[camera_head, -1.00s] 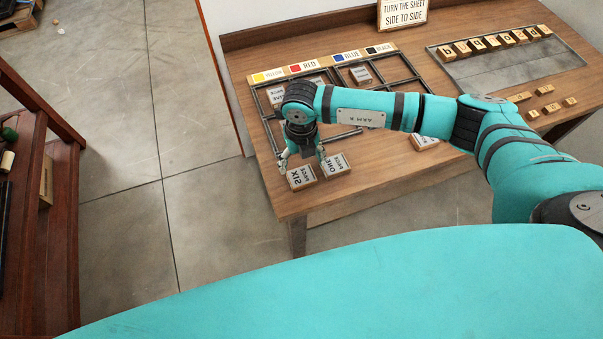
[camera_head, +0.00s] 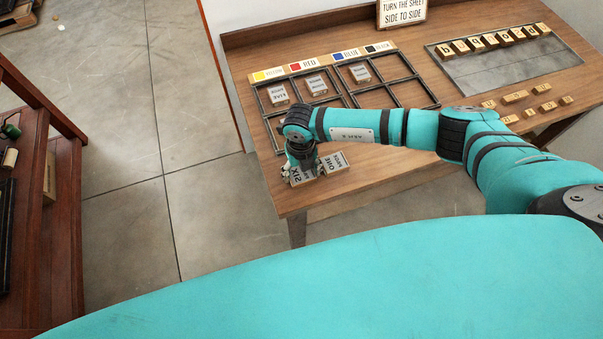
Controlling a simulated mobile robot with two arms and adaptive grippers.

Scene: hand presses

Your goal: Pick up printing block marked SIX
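The block marked SIX (camera_head: 298,182) lies on the table near its front left corner, its lettered face up and partly covered by my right gripper. My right gripper (camera_head: 304,170) is down over this block, with its fingers spread at the block's left and right. I cannot tell whether the fingers press on it. The block marked ONE (camera_head: 337,161) lies close on the right of SIX. My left gripper is not in view.
Black frames (camera_head: 399,71) hold a few more blocks behind my arm, below a strip of colour labels (camera_head: 322,62). A metal tray (camera_head: 520,68) with several letter blocks is at the back right. Small wooden pieces lie in front of it. The table's front edge is close to SIX.

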